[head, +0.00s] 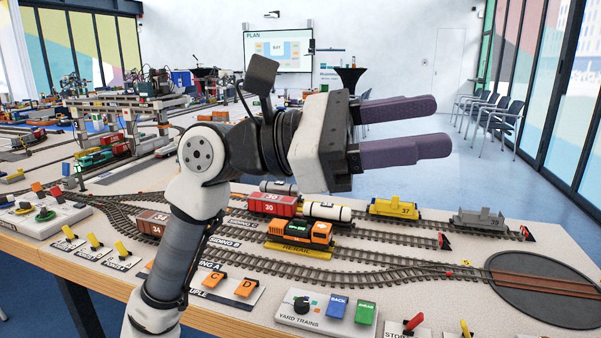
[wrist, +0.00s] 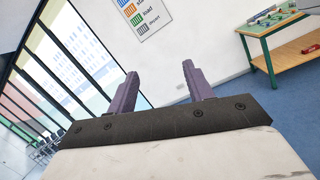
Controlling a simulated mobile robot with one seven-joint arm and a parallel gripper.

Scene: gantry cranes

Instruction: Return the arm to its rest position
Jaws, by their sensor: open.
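My gripper (head: 428,132) is raised above the model railway table in the head view, pointing right. Its two purple fingers are apart with nothing between them. In the wrist view the open fingers (wrist: 158,85) also show empty, with a wall and windows beyond. My arm rises from the table's front left side and bends at the elbow. The gripper touches nothing that I can see. It hides part of the floor and wall behind it.
Below the arm, the table (head: 420,283) carries tracks, an orange locomotive (head: 300,233), a yellow wagon (head: 393,208) and a grey wagon (head: 478,220). A turntable (head: 548,288) lies at the right. A control box (head: 325,312) is at the front. Space right of the gripper is free.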

